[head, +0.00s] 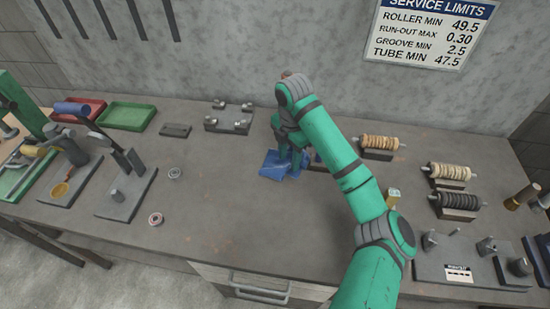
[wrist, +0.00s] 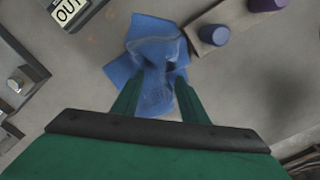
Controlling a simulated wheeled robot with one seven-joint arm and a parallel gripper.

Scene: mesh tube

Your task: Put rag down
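The blue rag (head: 275,166) is at the middle of the bench, below my gripper (head: 290,153). It looks creased, with one part spread out flat toward the left. In the wrist view the rag (wrist: 152,45) lies past my fingertips, and a raised, bunched part of it stands between the two fingers. My gripper (wrist: 158,78) has its fingers clearly apart, one on each side of that bunched part. I cannot tell whether they press on the cloth or stand clear of it. The arm hides part of the rag's right side in the head view.
A block with purple pegs (wrist: 215,35) is close to the rag's right, and a sign reading OUT (wrist: 70,10) is at upper left. A fixture plate (head: 228,118) and a green tray (head: 126,116) stand behind. Roller racks (head: 450,172) are at right. The bench front-left of the rag is mostly clear.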

